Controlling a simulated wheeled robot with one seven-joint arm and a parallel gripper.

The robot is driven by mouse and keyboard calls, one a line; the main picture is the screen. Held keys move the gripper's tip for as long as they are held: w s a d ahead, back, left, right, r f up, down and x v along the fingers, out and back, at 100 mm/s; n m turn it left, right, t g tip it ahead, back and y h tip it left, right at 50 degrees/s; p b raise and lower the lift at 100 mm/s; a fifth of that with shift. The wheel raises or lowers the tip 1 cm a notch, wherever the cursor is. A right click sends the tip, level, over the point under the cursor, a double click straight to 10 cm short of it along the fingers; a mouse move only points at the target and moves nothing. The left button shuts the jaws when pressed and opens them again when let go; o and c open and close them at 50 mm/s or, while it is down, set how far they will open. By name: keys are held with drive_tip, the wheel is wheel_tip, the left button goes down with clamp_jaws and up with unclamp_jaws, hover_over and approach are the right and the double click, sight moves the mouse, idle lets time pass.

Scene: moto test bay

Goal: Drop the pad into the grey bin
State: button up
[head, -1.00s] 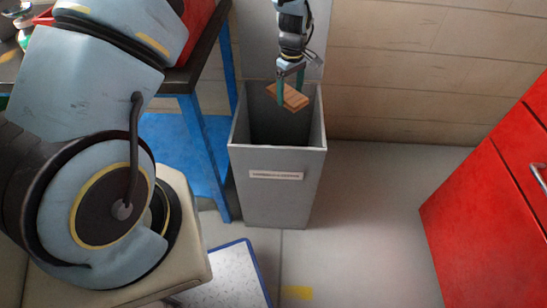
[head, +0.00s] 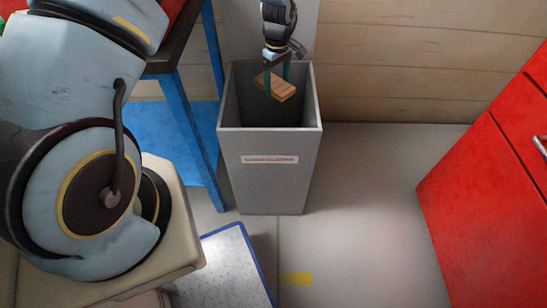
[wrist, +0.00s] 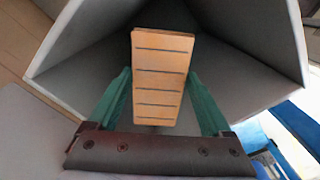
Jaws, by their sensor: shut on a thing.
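The pad (head: 273,88) is a flat orange-brown block. In the wrist view the pad (wrist: 160,75) shows several dark grooves across its face. My gripper (head: 277,74) is shut on the pad, with a green finger on each side; it also shows in the wrist view (wrist: 161,100). The grey bin (head: 270,175) is tall, open-topped and upright, with a white label on its front. The pad is over the bin's mouth, around rim height; its exact depth is hard to tell. The bin's inside looks empty where visible.
A blue-legged bench (head: 205,105) with a dark top stands left of the bin. A red cabinet (head: 490,200) stands at the right. A blue-edged speckled board (head: 225,270) lies in front of the bin. The floor between bin and cabinet is clear.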

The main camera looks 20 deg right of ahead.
drive_tip(key=o, duration=1.1)
drive_tip(key=shift+r, duration=0.15)
wheel_tip(320, 180, up, 11)
drive_tip(key=b, duration=0.1)
drive_tip(key=shift+f, duration=0.2)
